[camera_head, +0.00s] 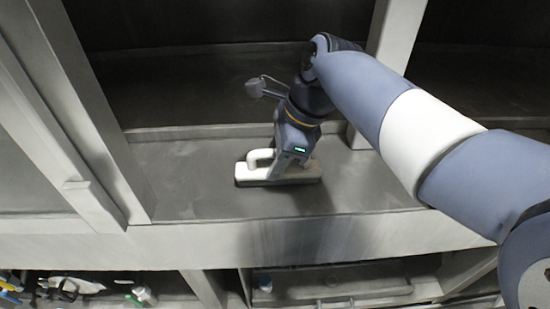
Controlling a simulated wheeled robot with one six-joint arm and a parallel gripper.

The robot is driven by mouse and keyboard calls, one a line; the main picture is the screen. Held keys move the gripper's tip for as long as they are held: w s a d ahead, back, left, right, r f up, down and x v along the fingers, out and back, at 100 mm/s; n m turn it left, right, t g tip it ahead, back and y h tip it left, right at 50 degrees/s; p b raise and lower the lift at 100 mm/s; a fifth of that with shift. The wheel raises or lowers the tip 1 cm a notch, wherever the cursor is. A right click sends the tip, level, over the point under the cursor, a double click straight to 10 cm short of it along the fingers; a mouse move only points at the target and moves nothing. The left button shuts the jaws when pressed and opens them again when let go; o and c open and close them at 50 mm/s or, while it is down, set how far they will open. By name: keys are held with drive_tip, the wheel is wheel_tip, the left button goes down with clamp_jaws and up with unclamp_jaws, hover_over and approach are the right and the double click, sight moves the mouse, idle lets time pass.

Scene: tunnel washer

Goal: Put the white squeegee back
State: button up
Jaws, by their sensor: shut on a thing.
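The white squeegee (249,173) is a long, low white block with a raised handle. It lies level at the grey ledge (190,185) in front of a dark opening. My gripper (289,169) points down over its middle and is shut on the squeegee; the fingertips are mostly hidden behind the gripper body. I cannot tell for sure whether the squeegee's underside touches the ledge.
A pale post (95,120) stands left of the ledge and another post (395,40) rises behind my arm. Below the front beam (160,245) is a lower shelf with several small items (75,286) at left and a grey bin (335,284). The ledge is bare on both sides of the squeegee.

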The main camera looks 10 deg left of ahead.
drive_tip(key=shift+f, duration=0.1)
drive_tip(key=o, duration=1)
drive_tip(key=shift+o, duration=0.2)
drive_tip(key=p+v, duration=0.2)
drive_tip(key=v, duration=1)
drive_tip(key=shift+p, duration=0.3)
